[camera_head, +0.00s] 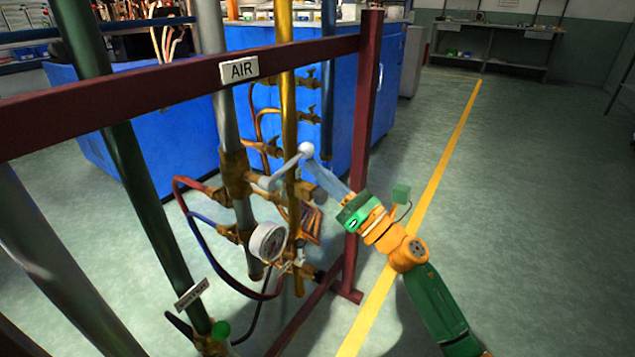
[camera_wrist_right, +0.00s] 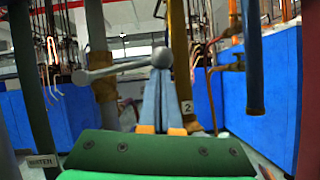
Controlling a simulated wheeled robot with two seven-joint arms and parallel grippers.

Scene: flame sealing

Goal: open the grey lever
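The grey lever (camera_head: 278,177) sticks out from a brass valve on the grey pipe under the AIR sign and ends in a pale ball knob (camera_head: 306,150). In the right wrist view the grey lever (camera_wrist_right: 118,70) runs sideways to its ball (camera_wrist_right: 162,57). My right gripper (camera_head: 318,168) reaches in from the lower right. Its fingers (camera_wrist_right: 161,85) lie close together, with the ball right at their tips. They look shut, with no ball visible between them; whether they touch it I cannot tell. My left gripper is not in view.
A dark red frame bar (camera_head: 120,98) and post (camera_head: 366,100) surround the pipes. A yellow pipe (camera_head: 287,90) stands just behind the lever. A pressure gauge (camera_head: 268,242) and hoses hang below. Blue cabinets (camera_head: 240,45) stand behind; the floor at right is clear.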

